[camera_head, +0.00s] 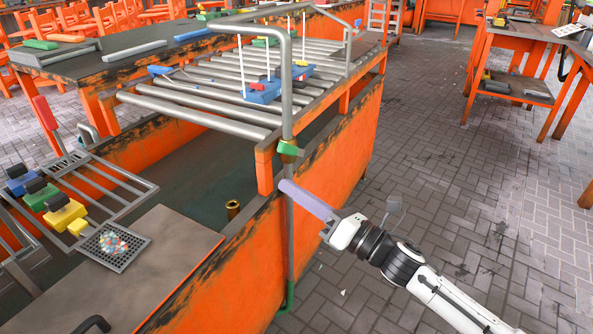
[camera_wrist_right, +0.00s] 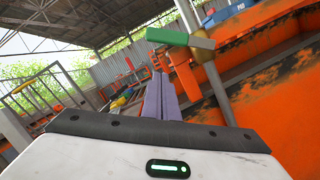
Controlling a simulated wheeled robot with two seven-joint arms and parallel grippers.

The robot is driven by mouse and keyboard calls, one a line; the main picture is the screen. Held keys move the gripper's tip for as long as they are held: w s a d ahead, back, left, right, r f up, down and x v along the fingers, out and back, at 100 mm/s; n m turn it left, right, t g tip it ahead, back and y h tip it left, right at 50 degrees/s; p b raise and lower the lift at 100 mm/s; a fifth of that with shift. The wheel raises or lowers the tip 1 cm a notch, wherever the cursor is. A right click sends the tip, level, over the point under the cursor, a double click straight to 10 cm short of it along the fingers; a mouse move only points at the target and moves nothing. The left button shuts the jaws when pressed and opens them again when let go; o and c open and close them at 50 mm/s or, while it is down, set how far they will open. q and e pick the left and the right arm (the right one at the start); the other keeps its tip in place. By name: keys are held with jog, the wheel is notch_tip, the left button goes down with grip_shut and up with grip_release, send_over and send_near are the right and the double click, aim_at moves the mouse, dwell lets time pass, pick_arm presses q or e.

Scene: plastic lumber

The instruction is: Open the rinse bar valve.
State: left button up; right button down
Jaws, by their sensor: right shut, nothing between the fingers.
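The rinse bar valve has a green handle (camera_head: 290,148) on a brass body, set in a vertical grey pipe (camera_head: 290,230) at the corner of the orange tank. The handle lies crosswise to the pipe. In the right wrist view, the green handle (camera_wrist_right: 180,38) spans above the fingertips, with the brass body (camera_wrist_right: 200,50) at its right. My right gripper (camera_head: 285,187) is shut and empty, its lavender fingers pointing at the pipe just below the valve. It appears apart from the handle; exact depth is unclear. My left gripper is not in view.
The orange tank wall (camera_head: 330,170) stands beside the gripper. Above it is a roller rack (camera_head: 205,112) with a blue block (camera_head: 272,90) holding white rods. Left are a grey board (camera_head: 130,270) and a perforated tray (camera_head: 140,240).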

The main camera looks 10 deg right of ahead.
aim_at(293, 150)
jog(key=w+r, duration=0.2)
jog(key=r, duration=0.1)
jog(key=shift+w+d+r, duration=0.2)
jog(key=shift+w+d, duration=0.1)
jog(key=shift+d, duration=0.05)
